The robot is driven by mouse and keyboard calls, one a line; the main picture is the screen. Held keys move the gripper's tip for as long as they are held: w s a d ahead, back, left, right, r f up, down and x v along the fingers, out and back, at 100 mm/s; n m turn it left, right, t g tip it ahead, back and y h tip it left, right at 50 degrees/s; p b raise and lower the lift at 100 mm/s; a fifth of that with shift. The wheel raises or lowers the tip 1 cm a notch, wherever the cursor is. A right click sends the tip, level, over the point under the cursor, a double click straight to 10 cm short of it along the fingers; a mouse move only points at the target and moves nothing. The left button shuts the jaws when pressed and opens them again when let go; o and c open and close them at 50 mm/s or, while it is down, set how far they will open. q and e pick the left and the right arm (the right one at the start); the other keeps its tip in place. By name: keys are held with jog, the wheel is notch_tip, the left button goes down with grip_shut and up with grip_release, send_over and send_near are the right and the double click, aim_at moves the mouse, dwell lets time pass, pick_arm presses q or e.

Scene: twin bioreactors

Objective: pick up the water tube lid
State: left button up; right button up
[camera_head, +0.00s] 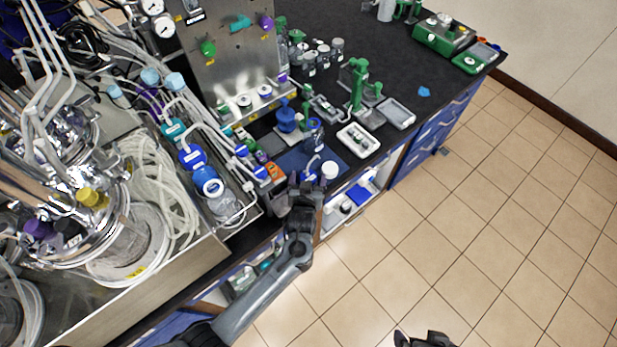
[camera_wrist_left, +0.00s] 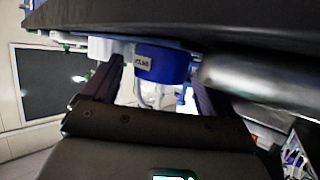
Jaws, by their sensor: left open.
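In the left wrist view a blue round lid (camera_wrist_left: 162,63) with a small white label shows between the two dark fingers of my left gripper (camera_wrist_left: 155,72). Its print is too blurred to read surely, and contact with the fingers cannot be told. In the head view my left gripper (camera_head: 307,184) is open at the front edge of the bench, over the near part of a dark blue mat (camera_head: 295,160). The gripper hides most of what lies between its fingers there. My right gripper (camera_head: 425,341) shows only partly at the bottom edge, away from the bench.
A white round cap (camera_head: 330,169) is just right of the left gripper. A clear bottle with a blue ring (camera_head: 315,134) stands behind it. A white tray (camera_head: 358,139) lies to the right. Bottles and tubing crowd the metal tray (camera_head: 228,228) at left. The floor is clear.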

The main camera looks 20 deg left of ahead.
pick_arm(q)
jog(key=shift+c, duration=0.3)
jog(key=c, duration=1)
jog(key=shift+c, duration=0.2)
